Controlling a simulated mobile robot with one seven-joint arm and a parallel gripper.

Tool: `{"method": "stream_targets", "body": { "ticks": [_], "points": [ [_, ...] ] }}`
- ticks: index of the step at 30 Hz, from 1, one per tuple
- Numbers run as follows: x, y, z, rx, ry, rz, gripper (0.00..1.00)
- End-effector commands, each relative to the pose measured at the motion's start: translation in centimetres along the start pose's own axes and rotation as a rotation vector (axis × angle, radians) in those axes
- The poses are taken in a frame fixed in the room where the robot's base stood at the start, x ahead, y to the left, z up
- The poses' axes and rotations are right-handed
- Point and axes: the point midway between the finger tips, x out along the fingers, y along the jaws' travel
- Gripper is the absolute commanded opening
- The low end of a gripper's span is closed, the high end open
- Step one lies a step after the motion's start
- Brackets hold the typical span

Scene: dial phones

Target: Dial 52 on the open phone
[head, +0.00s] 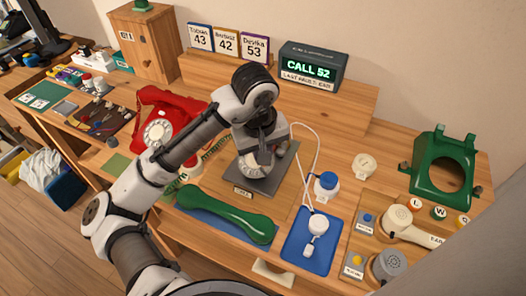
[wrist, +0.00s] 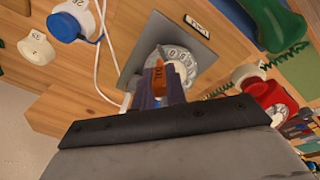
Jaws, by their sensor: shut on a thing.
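The open phone's grey base plate (head: 270,180) lies mid-table, with its pale dial (head: 248,170) partly hidden under my gripper. My gripper (wrist: 158,82) is shut on a small orange piece (wrist: 158,70) with dark marks, right in front of the dial. I cannot tell whether the piece touches the dial. In the head view my gripper (head: 255,158) points down over the dial. A display (head: 312,68) reads "CALL 52".
A green handset (head: 225,212) lies on a blue mat in front of the plate. A red phone (head: 170,112) stands left. A white cord (head: 316,150) runs right of the plate.

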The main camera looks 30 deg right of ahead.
Motion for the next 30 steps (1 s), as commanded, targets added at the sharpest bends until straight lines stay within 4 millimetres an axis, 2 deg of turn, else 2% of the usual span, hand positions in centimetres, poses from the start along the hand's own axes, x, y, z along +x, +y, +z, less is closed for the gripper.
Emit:
{"method": "stream_targets", "body": {
  "ticks": [6,17,30],
  "points": [
    [-2.7,-0.3,0.3,0.000,0.000,0.000,0.00],
    [-6.5,-1.1,1.1,-0.001,0.000,0.000,0.00],
    [-6.5,-1.3,1.3,0.000,0.000,0.000,0.00]
  ]
}}
